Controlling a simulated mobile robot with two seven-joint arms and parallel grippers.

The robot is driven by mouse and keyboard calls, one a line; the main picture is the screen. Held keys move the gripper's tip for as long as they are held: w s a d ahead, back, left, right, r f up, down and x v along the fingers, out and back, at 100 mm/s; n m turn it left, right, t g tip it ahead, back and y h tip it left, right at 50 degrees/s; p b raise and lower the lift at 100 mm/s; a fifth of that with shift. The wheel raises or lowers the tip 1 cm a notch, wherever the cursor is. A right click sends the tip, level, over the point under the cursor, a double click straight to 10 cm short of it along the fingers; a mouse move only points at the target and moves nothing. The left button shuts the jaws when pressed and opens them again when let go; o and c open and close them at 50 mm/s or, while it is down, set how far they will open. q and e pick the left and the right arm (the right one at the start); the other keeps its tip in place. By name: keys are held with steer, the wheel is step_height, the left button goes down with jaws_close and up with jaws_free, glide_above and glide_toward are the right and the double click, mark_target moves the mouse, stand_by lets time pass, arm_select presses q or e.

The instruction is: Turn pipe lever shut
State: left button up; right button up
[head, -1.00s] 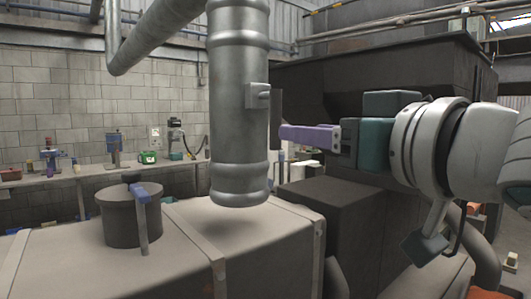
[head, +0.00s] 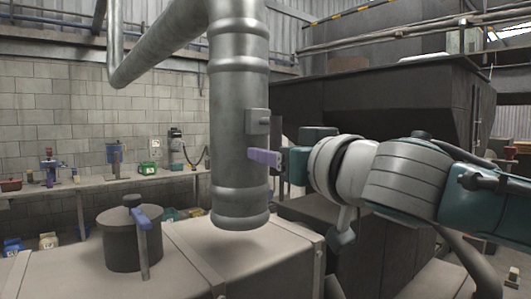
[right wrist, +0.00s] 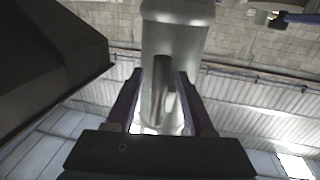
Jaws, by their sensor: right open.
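A thick grey metal pipe (head: 239,90) hangs vertically in the middle of the head view. A small grey block with a short pivot (head: 264,121) sits on its right side. A dark, flat upright lever (head: 276,132) hangs at that pivot, its lower part hidden behind my gripper. My right gripper (head: 254,155), with purple fingers, points left just below the pivot. In the right wrist view, its open fingers (right wrist: 160,75) stand either side of the lever (right wrist: 162,92), with gaps on both sides. I cannot tell whether they touch it. My left gripper is not in view.
A large dark hopper (head: 385,115) stands behind my right arm. Below the pipe is a beige tank (head: 200,262) with a grey cylinder (head: 125,245) carrying a blue-handled lever (head: 142,217). A workbench (head: 100,187) with tools runs along the brick wall.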

jaws_close()
stand_by(1.4)
